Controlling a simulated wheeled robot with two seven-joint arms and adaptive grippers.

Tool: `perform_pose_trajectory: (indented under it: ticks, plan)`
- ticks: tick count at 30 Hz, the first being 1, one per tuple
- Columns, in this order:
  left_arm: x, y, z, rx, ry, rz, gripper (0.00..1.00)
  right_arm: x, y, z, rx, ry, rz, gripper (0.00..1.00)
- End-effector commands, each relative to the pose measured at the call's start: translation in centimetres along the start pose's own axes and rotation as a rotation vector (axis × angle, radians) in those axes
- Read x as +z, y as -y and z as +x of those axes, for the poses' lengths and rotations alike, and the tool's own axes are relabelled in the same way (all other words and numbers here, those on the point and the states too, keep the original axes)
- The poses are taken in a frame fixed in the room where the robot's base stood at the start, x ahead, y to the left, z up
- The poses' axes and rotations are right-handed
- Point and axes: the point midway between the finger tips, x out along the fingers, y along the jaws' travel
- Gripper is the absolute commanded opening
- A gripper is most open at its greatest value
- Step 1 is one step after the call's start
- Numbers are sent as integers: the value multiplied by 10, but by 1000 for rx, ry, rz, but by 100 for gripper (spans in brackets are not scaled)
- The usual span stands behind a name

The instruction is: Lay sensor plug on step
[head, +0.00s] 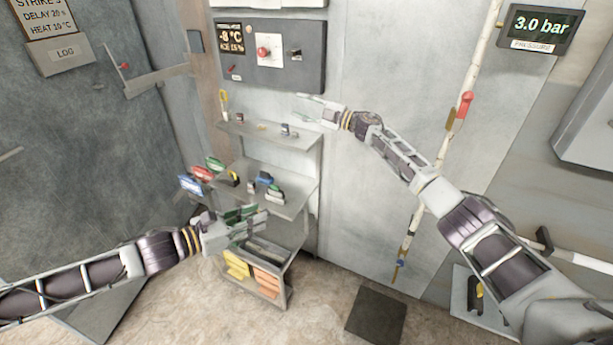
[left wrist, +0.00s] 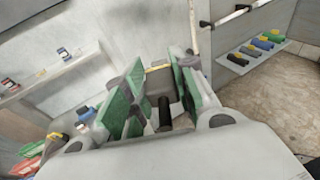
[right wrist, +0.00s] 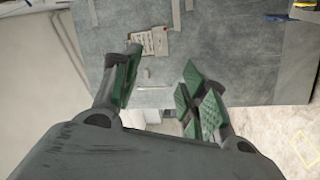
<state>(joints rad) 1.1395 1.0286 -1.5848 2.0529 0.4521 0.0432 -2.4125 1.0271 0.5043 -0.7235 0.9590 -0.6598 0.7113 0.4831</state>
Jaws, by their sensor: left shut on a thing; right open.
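My left gripper (head: 250,222) is in front of the stepped metal rack, near its middle shelf. In the left wrist view, its green pads are shut on a dark grey block with a yellow stripe and a black stub (left wrist: 164,108), which looks like the sensor plug. In the head view the fingers mostly hide it. My right gripper (head: 308,108) is open and empty, beside the top shelf. The rack has a top shelf (head: 262,130), a middle shelf (head: 290,208) and a lower bin level. I cannot tell which surface is the step.
Small coloured items, including a blue one (head: 266,179), stand on the middle shelf. Yellow packs (head: 236,264) and orange packs (head: 267,281) fill the bottom. A control panel (head: 270,55) hangs above, and a vertical pipe (head: 478,60) runs right. A dark mat (head: 376,315) lies on the floor.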

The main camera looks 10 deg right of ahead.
Motion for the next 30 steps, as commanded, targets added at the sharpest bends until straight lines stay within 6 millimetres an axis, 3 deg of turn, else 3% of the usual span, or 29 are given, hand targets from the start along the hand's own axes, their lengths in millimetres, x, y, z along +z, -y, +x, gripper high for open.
perform_pose_trajectory:
  ticks: [14, 30]
  plan:
    - [0, 0, 0, 0, 0, 0, 0, -72, 74, -4, -333, -239, 136, 44]
    - [0, 0, 0, 0, 0, 0, 0, -124, 137, -49, -756, -358, 368, 44]
